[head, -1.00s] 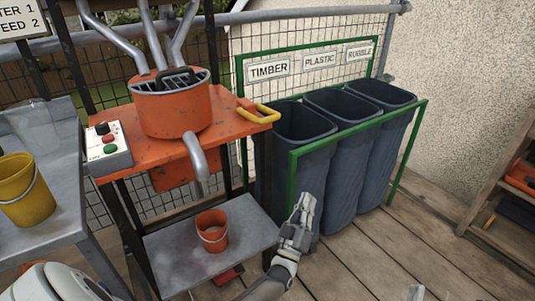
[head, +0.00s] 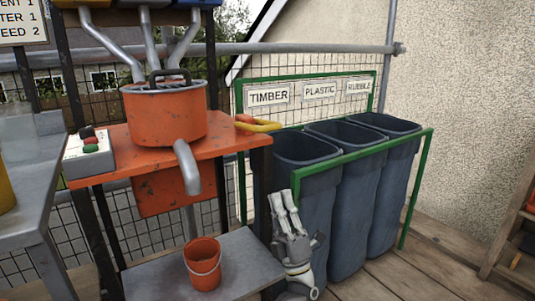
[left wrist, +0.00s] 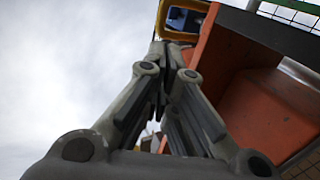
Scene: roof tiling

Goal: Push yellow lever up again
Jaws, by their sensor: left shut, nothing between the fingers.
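The yellow lever (head: 264,127) is a loop-shaped handle at the right edge of the orange mixer table (head: 232,143). It sticks out to the right and lies roughly level. My left gripper (head: 283,196) is below the lever, apart from it, in front of the bins, with its fingers pointing up. In the left wrist view its fingers (left wrist: 168,48) are shut and empty, and the yellow lever (left wrist: 163,20) shows just beyond the fingertips. My right gripper is out of view.
An orange mixer pot (head: 165,112) with a spout stands on the table, beside a button box (head: 88,153). A red bucket (head: 203,266) sits on the lower shelf (head: 245,262). Blue-grey bins (head: 308,185) and a green rail (head: 345,160) stand to the right.

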